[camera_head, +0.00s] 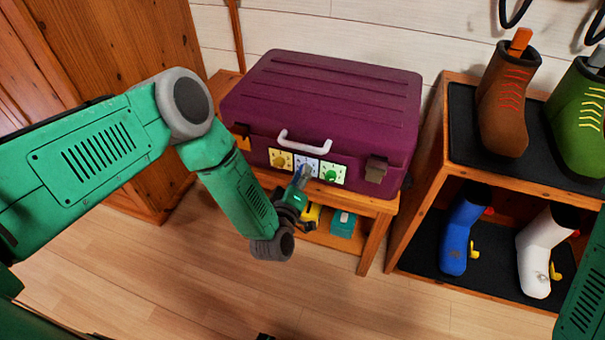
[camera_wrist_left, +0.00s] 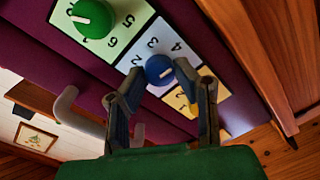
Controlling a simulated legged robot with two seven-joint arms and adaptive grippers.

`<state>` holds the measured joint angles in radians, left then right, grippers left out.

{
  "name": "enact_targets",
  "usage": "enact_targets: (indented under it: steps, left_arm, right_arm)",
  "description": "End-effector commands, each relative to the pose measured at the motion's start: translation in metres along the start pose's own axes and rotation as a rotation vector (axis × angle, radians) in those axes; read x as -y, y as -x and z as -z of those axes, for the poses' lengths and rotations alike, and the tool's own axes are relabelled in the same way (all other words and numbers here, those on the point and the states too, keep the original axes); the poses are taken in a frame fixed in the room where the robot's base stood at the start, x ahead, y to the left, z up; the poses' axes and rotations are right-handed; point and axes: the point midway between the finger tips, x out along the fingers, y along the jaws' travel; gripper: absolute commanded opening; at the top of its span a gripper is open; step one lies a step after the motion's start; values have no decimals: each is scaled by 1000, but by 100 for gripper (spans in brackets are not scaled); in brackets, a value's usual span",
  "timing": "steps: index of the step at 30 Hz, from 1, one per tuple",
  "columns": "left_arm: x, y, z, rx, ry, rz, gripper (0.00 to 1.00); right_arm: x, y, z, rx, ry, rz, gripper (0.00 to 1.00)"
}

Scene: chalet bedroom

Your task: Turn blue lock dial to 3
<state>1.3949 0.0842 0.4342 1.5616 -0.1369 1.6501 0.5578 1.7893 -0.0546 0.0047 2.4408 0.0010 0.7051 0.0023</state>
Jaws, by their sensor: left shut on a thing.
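A purple suitcase (camera_head: 330,95) stands on a wooden bench, with a row of yellow (camera_head: 281,160), blue and green (camera_head: 331,175) lock dials under its white handle (camera_head: 303,143). I cannot tell which number the mark points at. My left gripper (camera_wrist_left: 158,68) is shut on the blue dial, one finger on each side. In the head view, this gripper (camera_head: 302,178) largely hides the dial. My right gripper is out of view.
A wooden shelf (camera_head: 440,120) with brown (camera_head: 505,105), green, blue (camera_head: 459,235) and white boots stands to the right. Yellow and teal items (camera_head: 343,222) sit on the bench's lower shelf. A wooden cabinet (camera_head: 120,50) is at left. The floor in front is clear.

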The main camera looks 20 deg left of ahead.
Motion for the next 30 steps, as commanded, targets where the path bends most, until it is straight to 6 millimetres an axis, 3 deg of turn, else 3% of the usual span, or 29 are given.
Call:
enact_targets:
  steps: [30]
  left_arm:
    - [9,3,-3,51,929,18,0]
  right_arm:
    - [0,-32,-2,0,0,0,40]
